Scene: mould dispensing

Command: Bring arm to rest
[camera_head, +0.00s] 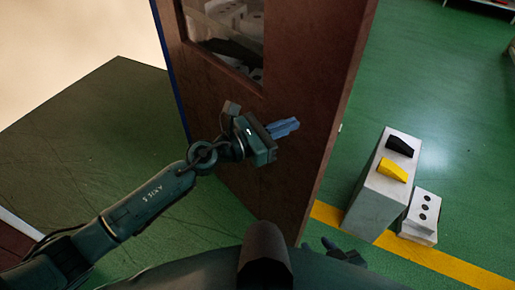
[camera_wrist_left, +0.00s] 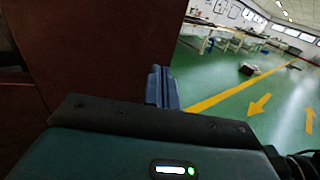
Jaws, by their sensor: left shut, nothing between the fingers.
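My left gripper (camera_head: 286,127) is held out in front of a brown panel (camera_head: 300,170) in the head view. Its blue fingers are together, with nothing between them. In the left wrist view the shut fingers (camera_wrist_left: 162,88) show beside the dark brown surface (camera_wrist_left: 90,50), with open floor to their right. My right gripper (camera_head: 342,252) shows only in part at the bottom of the head view, low beside my body. Whether its fingers are apart is unclear.
A white box (camera_head: 372,200) with a black piece (camera_head: 400,146) and a yellow piece (camera_head: 392,171) on top stands at the right. A smaller white block (camera_head: 420,215) with black dots is beside it. White items (camera_head: 225,12) show through the panel's opening. Green floor (camera_head: 455,130) is clear.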

